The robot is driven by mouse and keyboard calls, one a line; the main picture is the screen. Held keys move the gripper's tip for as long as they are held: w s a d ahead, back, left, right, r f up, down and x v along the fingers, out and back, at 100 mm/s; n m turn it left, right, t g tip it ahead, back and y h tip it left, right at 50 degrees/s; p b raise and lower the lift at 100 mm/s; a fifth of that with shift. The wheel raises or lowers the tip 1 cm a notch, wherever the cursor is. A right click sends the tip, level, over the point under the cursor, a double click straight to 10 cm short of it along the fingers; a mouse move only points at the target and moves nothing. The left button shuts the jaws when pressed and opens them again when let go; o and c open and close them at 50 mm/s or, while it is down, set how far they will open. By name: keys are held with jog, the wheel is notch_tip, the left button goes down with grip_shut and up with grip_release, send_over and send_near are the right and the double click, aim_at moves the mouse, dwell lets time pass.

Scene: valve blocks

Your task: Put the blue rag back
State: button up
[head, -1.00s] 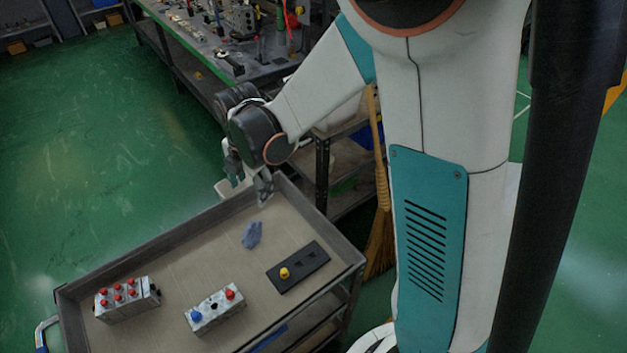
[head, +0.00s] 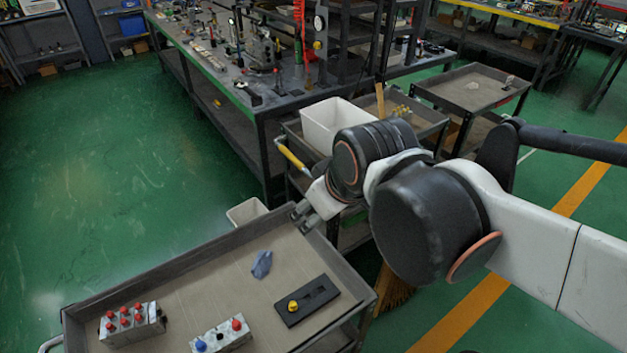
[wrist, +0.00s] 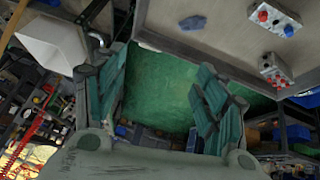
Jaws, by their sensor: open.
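The blue rag (head: 262,264) lies crumpled on the grey cart tray (head: 205,268), toward its far end. In the wrist view it is a small blue shape (wrist: 192,22) on the tray at the top. My gripper (head: 303,218) is at the tray's far right corner, beyond the rag and apart from it. In the wrist view its two teal-padded fingers are spread (wrist: 160,78) with green floor between them and nothing held.
On the tray are a block with several red knobs (head: 132,323), a block with blue and red knobs (head: 220,337) and a black plate with a yellow knob (head: 307,300). A white bin (head: 325,122) stands on a shelf behind; a small pale bin (head: 246,212) is beside the cart.

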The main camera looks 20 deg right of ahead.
jog(key=s+m, duration=0.1)
jog(key=s+d+m+t, duration=0.1)
jog(key=m, duration=0.1)
jog(key=shift+s+m, duration=0.3)
jog(key=shift+s, duration=0.05)
dwell(1.0)
